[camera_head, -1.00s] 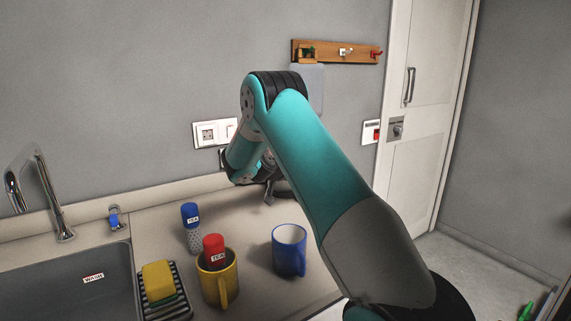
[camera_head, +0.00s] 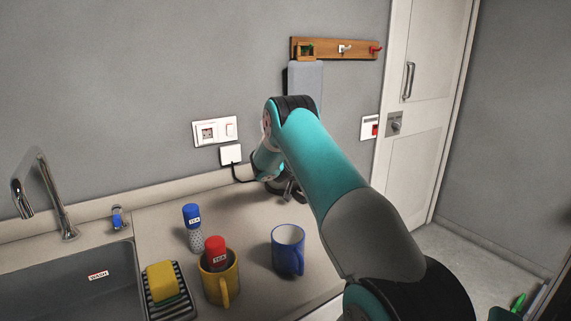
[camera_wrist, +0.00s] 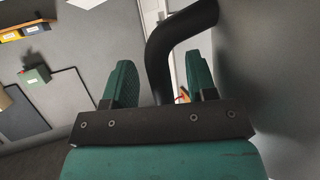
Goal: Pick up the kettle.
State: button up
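The kettle's black curved handle (camera_wrist: 160,65) shows in the wrist view, rising between my fingers. A smooth grey surface, apparently the kettle's body (camera_wrist: 275,75), fills the right side there. My gripper (camera_wrist: 161,80) is open, its two green fingers on either side of the handle with a visible gap at each side. In the head view my arm hides most of the kettle and gripper at the back of the counter; only dark parts show there, and I cannot tell them apart.
A blue mug (camera_head: 288,252), a yellow mug (camera_head: 218,287) with a red-capped shaker (camera_head: 215,252) at it, and a blue-capped shaker (camera_head: 193,228) stand left of my arm. The sink (camera_head: 70,290) and sponge (camera_head: 162,281) are further left. A plug (camera_head: 231,155) with a black cable is on the wall.

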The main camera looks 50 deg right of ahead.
grip_shut()
dwell(1.2)
jog(key=shift+w+r, duration=0.1)
jog(key=shift+r, duration=0.15)
